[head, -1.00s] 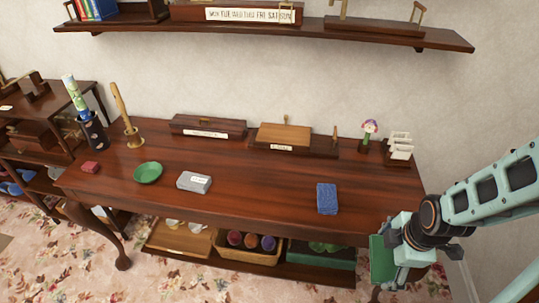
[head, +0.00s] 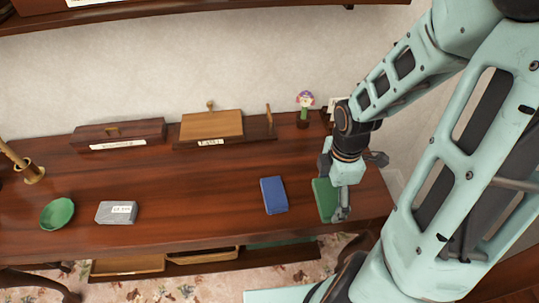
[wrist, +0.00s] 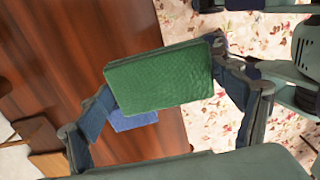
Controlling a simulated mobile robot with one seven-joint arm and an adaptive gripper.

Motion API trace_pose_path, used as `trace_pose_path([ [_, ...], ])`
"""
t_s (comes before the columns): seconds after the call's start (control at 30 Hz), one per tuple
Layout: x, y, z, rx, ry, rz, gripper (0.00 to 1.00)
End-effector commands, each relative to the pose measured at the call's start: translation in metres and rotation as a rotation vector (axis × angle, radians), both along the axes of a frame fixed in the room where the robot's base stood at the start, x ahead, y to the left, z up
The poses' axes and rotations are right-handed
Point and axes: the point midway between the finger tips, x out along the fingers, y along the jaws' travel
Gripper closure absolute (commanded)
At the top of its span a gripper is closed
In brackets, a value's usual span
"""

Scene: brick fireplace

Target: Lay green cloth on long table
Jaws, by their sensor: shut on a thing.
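The green cloth (head: 324,199) is a folded block held between the fingers of my gripper (head: 333,190). In the wrist view the cloth (wrist: 160,78) spans the gap between the two fingertips. My gripper is shut on it over the right end of the long table (head: 180,205), a dark reddish wooden one. In the wrist view the cloth lies partly across the table edge, with floor beyond it. I cannot tell whether the cloth touches the tabletop.
A blue folded cloth (head: 273,195) lies just left of the green one. A grey block (head: 117,213) and a green bowl (head: 57,213) lie further left. Wooden boxes (head: 120,134) and a flower figure (head: 304,105) stand at the back. Bare tabletop lies between the blue cloth and grey block.

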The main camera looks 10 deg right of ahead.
Motion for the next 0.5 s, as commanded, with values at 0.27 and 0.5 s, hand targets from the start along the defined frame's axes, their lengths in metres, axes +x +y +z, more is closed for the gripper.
trace_pose_path([
  [0.27,0.017,-0.009,-0.011,0.003,0.000,-0.001,0.33],
  [0.5,0.060,-0.033,-0.033,0.003,0.001,-0.001,0.33],
])
